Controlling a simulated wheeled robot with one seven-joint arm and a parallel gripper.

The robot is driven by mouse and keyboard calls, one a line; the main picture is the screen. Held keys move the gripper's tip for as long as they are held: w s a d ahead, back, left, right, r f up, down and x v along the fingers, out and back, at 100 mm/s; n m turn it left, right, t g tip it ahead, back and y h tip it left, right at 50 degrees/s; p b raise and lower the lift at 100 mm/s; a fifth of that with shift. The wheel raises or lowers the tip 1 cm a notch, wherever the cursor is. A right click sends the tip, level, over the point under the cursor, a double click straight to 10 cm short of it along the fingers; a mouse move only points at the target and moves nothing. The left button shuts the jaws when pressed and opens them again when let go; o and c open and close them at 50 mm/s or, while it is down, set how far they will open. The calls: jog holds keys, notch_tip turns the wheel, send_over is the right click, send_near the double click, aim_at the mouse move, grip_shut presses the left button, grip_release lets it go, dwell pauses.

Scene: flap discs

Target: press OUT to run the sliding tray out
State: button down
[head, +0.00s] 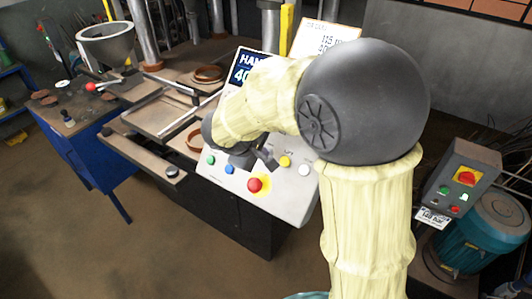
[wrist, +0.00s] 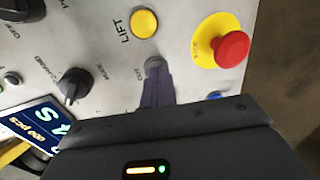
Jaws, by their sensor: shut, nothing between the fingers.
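The control panel (head: 290,190) faces me in the head view, and its face fills much of the wrist view (wrist: 60,45). A grey button (wrist: 155,63) has a small label beside it that seems to read OUT. My gripper (wrist: 155,75) is shut and empty, its fingertips right at this button and partly covering it. I cannot tell whether they touch it or whether it is pressed in. In the head view my gripper (head: 262,160) hides this button. A tray-like brown plate (head: 140,150) on rails lies left of the panel; I cannot tell how far out it is.
Close to the fingers are the yellow LIFT button (wrist: 145,23), the red STOP button (wrist: 232,47) and a blue button (wrist: 215,95). A black selector knob (wrist: 73,85) is on the left. A pump unit (head: 490,230) stands at the right.

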jog(key=s+f+p+v, duration=0.1)
jog(key=p+v, duration=0.1)
jog(key=v, duration=0.5)
jog(key=shift+s+a+r, duration=0.15)
jog(key=shift+a+r, duration=0.2)
jog(key=shift+a, duration=0.15)
dwell(0.4)
dwell(0.3)
jog(key=s+d+f+m+g, duration=0.1)
jog(key=s+d+f, duration=0.1)
jog(key=d, duration=0.1)
jog(key=s+d+f+m+g+y, duration=0.1)
jog(key=s+d+f+m, duration=0.1)
jog(key=d, duration=0.1)
jog(key=s+d+f+m+g+y, duration=0.1)
jog(key=s+d+f, duration=0.1)
jog(key=d, duration=0.1)
jog(key=shift+d+f+m+g, duration=0.15)
jog(key=shift+f+m+g, duration=0.15)
jog(key=shift+f+g, duration=0.1)
jog(key=s+d+f+m+y, duration=0.2)
jog(key=s+d+f+m, duration=0.1)
jog(key=s+d+m, duration=0.1)
jog(key=shift+s+d+m+y, duration=0.3)
jog(key=shift+d+m+y, duration=0.1)
jog(key=shift+d+m, duration=0.5)
jog(key=shift+f, duration=0.1)
dwell(1.3)
